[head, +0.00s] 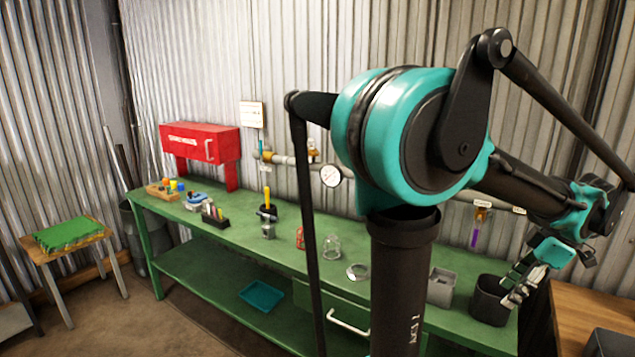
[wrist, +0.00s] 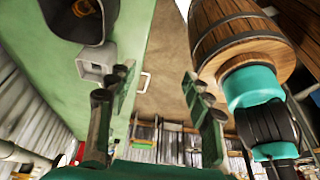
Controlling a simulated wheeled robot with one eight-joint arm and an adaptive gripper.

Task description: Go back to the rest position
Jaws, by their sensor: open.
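My gripper (head: 514,296) hangs at the right end of the green workbench, fingers pointing down, beside the black bin (head: 488,303) as the head view shows it. In the wrist view my gripper (wrist: 155,118) has its two dark fingers well apart, with nothing between them. My teal and black arm fills the middle and right of the head view and hides part of the bench and wall. I cannot tell whether the fingers touch the bin.
The green bench (head: 225,231) carries a grey box (head: 440,287), a glass jar (head: 331,247) and small tools. A red cabinet (head: 200,143) and pipe gauge (head: 330,175) are behind. A wooden barrel (wrist: 238,38) stands close in the wrist view. A wooden surface (head: 585,310) is at right.

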